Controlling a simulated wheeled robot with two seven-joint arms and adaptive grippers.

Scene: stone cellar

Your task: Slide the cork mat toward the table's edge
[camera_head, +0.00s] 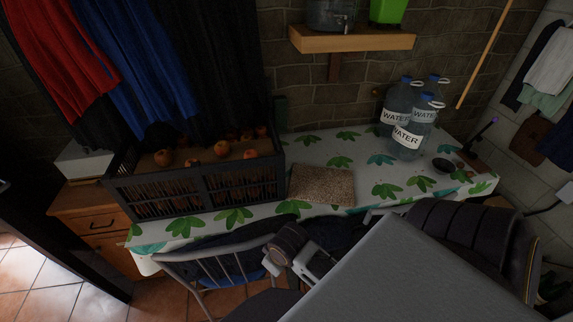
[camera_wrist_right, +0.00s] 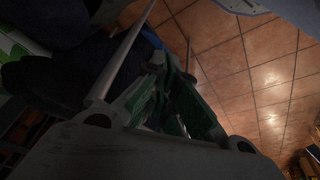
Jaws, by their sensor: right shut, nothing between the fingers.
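The cork mat (camera_head: 321,186) is a speckled brown rectangle lying flat on the table (camera_head: 240,219), right of the black crate and near the table's front edge. In the right wrist view my right gripper (camera_wrist_right: 174,78) shows green-padded fingers closed together with nothing between them. It is over the tiled floor, beside chair parts, and the mat is not seen in that view. In the head view part of my right arm is low in front of the table, below the mat and apart from it. My left gripper is not in view.
A black crate (camera_head: 192,188) of round reddish-brown fruit stands left of the mat. Water bottles (camera_head: 404,140) and a dark bowl (camera_head: 443,165) stand at the right. Chairs (camera_head: 226,262) crowd the front edge.

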